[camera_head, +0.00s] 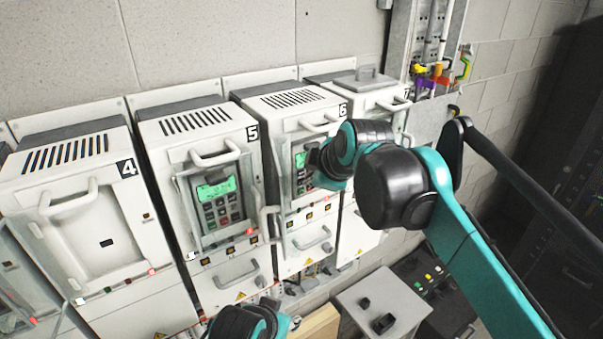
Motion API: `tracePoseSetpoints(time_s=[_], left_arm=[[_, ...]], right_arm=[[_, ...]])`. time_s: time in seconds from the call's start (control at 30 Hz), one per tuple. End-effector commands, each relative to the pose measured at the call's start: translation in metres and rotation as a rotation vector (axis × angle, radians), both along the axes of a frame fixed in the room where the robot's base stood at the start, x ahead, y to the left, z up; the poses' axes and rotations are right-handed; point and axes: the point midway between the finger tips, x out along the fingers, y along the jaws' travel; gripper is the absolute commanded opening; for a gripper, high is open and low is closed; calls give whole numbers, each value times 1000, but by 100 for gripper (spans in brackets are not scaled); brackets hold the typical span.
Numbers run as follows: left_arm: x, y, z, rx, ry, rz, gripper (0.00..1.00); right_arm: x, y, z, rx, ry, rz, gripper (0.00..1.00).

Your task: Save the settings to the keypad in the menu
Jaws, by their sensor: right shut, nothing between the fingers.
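Drive 6 (290,118) carries a keypad (302,192) with a lit green display (300,159), partly hidden by my right arm. My right gripper (314,160) is shut and empty, its dark fingers at the right side of this keypad. I cannot tell whether they touch a key. Drive 5 (195,128) has a keypad (222,207) in plain view with a lit green display (216,189); its text is too small to read. A teal and black part of my own arm shows at the bottom edge, but no left gripper is seen.
Drive 4 (70,165) stands at the left with a bare front panel. Drive 7 (372,98) is partly behind my right arm. A grey box (385,300) with black knobs stands low in front. Handles (70,197) stick out from the drive fronts.

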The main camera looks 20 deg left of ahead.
Motion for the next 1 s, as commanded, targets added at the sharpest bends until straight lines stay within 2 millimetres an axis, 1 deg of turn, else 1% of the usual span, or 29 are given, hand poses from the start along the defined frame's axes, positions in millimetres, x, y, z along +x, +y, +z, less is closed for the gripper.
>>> tracePoseSetpoints(time_s=[0.23,0.5,1.0], left_arm=[[0,0,0,0,0,0,40],[0,0,4,0,0,0,40],[0,0,4,0,0,0,40]], right_arm=[[0,0,0,0,0,0,0],[5,7,1,-1,0,1,0],[6,8,0,0,0,0,0]])
